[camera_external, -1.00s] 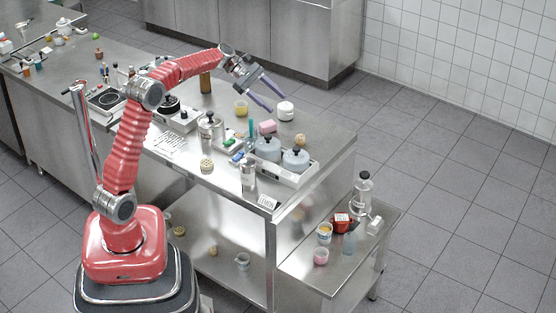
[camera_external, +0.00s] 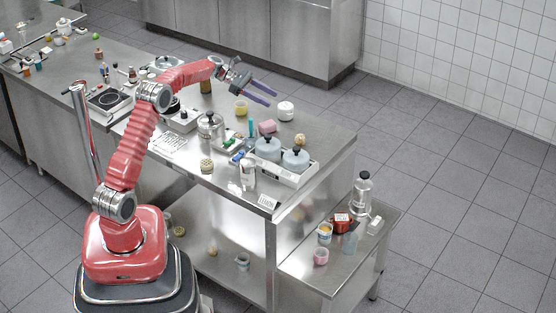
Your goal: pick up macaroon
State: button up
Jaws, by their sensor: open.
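My gripper (camera_external: 271,99) is open and empty. Its two purple fingers point right and slightly down, above the back part of the steel counter (camera_external: 325,133). I cannot tell for sure which thing is the macaroon. Small round tan pieces lie on the counter: one at the front left (camera_external: 206,166) and one near the right edge (camera_external: 300,140). Both are apart from my gripper and lie lower in the picture than its fingertips. Their details are too small to make out.
A white-lidded jar (camera_external: 286,110), a yellow cup (camera_external: 241,108) and a pink block (camera_external: 267,126) stand near the gripper. The counter's right corner is mostly clear.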

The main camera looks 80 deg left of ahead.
notch_tip(320, 180, down, 11)
dwell(0.3)
send_over(285, 140)
notch_tip(285, 140, down, 3)
jog(key=shift+a+f, duration=0.1)
jog(key=shift+f, duration=0.05)
dwell(0.4)
jog(key=shift+x, duration=2.55)
jog(key=shift+c, duration=0.5)
